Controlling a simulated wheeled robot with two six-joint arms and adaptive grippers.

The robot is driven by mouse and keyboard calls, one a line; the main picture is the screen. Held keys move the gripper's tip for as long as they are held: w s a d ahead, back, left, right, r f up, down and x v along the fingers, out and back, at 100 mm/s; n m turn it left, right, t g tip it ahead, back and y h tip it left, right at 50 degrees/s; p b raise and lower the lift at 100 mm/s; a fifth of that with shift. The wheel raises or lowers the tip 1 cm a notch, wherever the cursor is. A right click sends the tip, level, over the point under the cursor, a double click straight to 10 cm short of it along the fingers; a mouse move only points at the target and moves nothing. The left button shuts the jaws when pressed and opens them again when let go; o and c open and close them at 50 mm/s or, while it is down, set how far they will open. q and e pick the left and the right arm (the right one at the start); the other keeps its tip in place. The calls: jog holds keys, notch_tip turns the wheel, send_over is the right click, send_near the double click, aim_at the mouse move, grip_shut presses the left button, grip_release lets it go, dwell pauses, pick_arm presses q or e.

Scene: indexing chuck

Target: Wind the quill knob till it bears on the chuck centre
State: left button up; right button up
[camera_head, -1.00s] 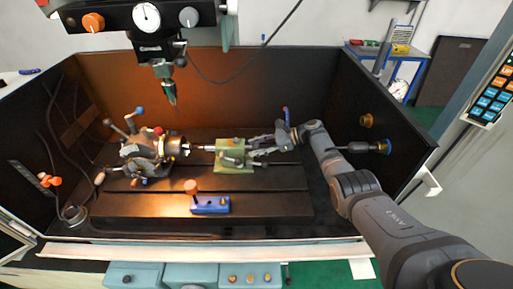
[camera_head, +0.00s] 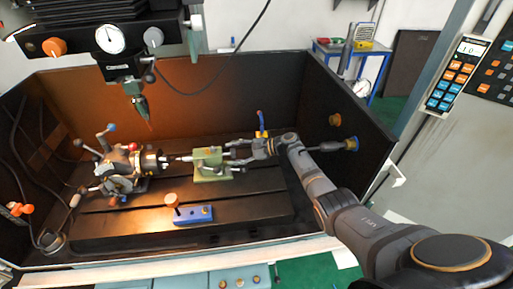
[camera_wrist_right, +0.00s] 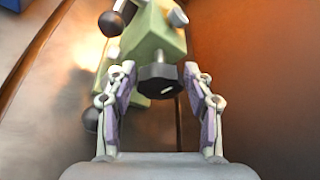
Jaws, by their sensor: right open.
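The green tailstock (camera_head: 212,168) stands on the dark bed. Its thin quill (camera_head: 182,158) points left at the chuck (camera_head: 149,163); whether the tip touches the chuck centre is too small to tell. The dark lobed quill knob (camera_wrist_right: 160,79) is at the tailstock's near end in the right wrist view, with a pale mark on its face. My right gripper (camera_wrist_right: 160,75) is open, one finger on each side of the knob, with narrow gaps. In the head view my right gripper (camera_head: 234,152) is at the tailstock's right end. My left gripper is not in view.
A blue block (camera_head: 193,214) with an orange-topped knob lies on the bed's front. A blue lever (camera_head: 261,122) on a yellow base stands behind my right gripper. A drill head (camera_head: 124,58) hangs above. Dark walls (camera_head: 347,120) enclose the bed.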

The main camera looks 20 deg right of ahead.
jog(key=shift+s+f+n+t, duration=0.15)
jog(key=shift+n+t, duration=0.35)
jog(key=shift+n, duration=0.2)
jog(key=b+v, duration=0.2)
jog(key=v, duration=0.8)
jog(key=shift+d, duration=0.2)
